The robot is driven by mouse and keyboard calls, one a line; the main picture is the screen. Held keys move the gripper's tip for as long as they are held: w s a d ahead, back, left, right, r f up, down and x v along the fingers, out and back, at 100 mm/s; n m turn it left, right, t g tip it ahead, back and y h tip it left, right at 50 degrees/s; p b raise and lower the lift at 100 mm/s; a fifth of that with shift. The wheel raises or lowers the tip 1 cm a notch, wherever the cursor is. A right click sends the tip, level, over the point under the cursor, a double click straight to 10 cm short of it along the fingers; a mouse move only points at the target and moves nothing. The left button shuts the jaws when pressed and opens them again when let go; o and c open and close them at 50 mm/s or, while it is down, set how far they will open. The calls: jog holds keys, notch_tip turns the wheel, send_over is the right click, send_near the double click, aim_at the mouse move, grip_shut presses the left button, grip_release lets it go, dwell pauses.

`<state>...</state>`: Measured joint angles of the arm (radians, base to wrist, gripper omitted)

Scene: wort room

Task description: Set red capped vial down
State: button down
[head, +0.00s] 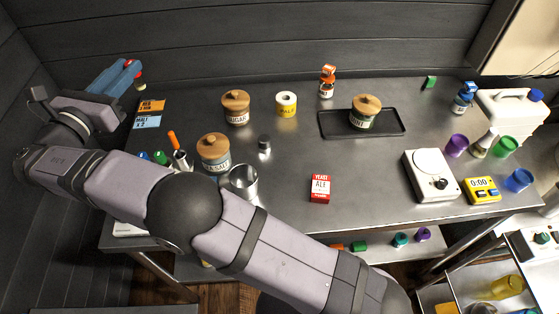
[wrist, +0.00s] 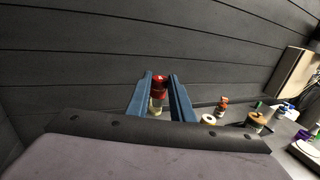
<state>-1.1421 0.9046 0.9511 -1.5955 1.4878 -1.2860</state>
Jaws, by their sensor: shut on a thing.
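My gripper (head: 131,74) is at the far left in the head view, above the back left part of the metal table (head: 290,192). In the wrist view its two blue fingers (wrist: 161,93) are shut on the red capped vial (wrist: 158,84). The vial has a red cap and a pale, yellowish body that hangs between the fingers. In the head view a small part of the vial (head: 141,86) shows just beyond the fingers. It appears to be held above the table, near the dark wall.
An orange card (head: 151,105) and a blue card (head: 147,121) lie near the gripper. A wooden-lidded sugar jar (head: 236,107), a yellow roll (head: 286,104) and an orange-topped bottle (head: 327,82) stand along the back. A black tray (head: 328,124) holds another jar (head: 365,112).

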jog(key=s+d+f+m+g+h+p, duration=0.1)
jog(key=s+d+f, duration=0.4)
jog(key=d, duration=0.5)
jog(key=s+d+f+m+h+p, duration=0.15)
jog(key=s+d+f, duration=0.35)
jog(key=d, duration=0.5)
jog(key=s+d+f+g+h, duration=0.1)
jog(key=s+d+f, duration=0.2)
jog(key=d+f, duration=0.55)
jog(key=shift+d+f+p, duration=0.2)
jog(key=shift+d+f, duration=0.1)
jog(key=shift+f, duration=1.05)
jog(key=shift+d+f+p, duration=0.25)
jog(key=shift+d+f, duration=0.1)
jog(key=shift+f, duration=0.95)
jog(key=shift+d+f+p, duration=0.2)
jog(key=shift+d+f, duration=0.1)
jog(key=shift+f, duration=1.05)
jog(key=shift+f, duration=0.1)
jog(key=c, duration=1.8)
grip_release()
jog(key=shift+c, duration=0.2)
